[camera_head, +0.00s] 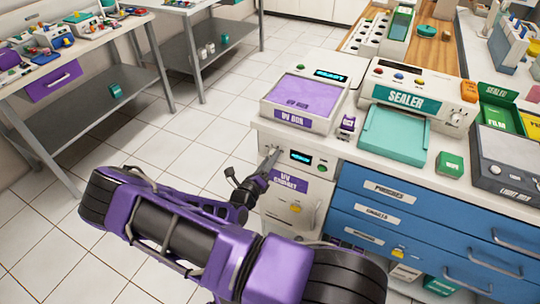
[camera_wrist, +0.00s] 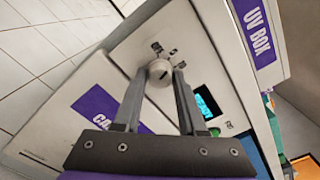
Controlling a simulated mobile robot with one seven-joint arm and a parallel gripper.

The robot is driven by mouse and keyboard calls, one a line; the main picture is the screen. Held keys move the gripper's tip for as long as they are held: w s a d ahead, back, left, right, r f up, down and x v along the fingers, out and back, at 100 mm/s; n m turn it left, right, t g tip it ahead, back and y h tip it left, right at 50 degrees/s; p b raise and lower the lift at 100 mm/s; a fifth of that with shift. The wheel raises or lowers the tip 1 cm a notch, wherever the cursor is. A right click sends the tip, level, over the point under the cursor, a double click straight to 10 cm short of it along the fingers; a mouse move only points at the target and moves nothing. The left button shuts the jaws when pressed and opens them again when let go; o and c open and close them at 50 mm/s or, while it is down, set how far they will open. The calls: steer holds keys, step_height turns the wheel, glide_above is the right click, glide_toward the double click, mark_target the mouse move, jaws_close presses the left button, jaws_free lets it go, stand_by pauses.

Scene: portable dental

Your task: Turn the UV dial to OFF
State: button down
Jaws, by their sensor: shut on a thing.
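The UV dial (camera_wrist: 160,84) is a round pale knob with a dark slot on the upper front panel of the white UV cabinet (camera_head: 284,205). In the wrist view small dark marks sit above and beside it; I cannot read them. My gripper (camera_wrist: 161,72) has one finger on each side of the dial and is shut on it. In the head view my gripper (camera_head: 268,163) reaches the panel's left part and hides most of the dial. A lit cyan display (camera_head: 301,156) is right of the dial, with a green button (camera_wrist: 214,132) beside it.
The UV box (camera_head: 303,100) with a purple lid stands on top of the cabinet. Blue drawers (camera_head: 400,205) with protruding handles are to the right, under a sealer (camera_head: 408,85). Open tiled floor lies left, up to a side table (camera_head: 100,60).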

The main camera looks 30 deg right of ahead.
steer(key=shift+n+p, duration=0.95)
steer(key=shift+n, duration=3.15)
steer(key=shift+c, duration=2.4)
jaws_free()
steer(key=v, duration=1.7)
steer(key=shift+s, duration=0.2)
steer(key=shift+a, duration=0.15)
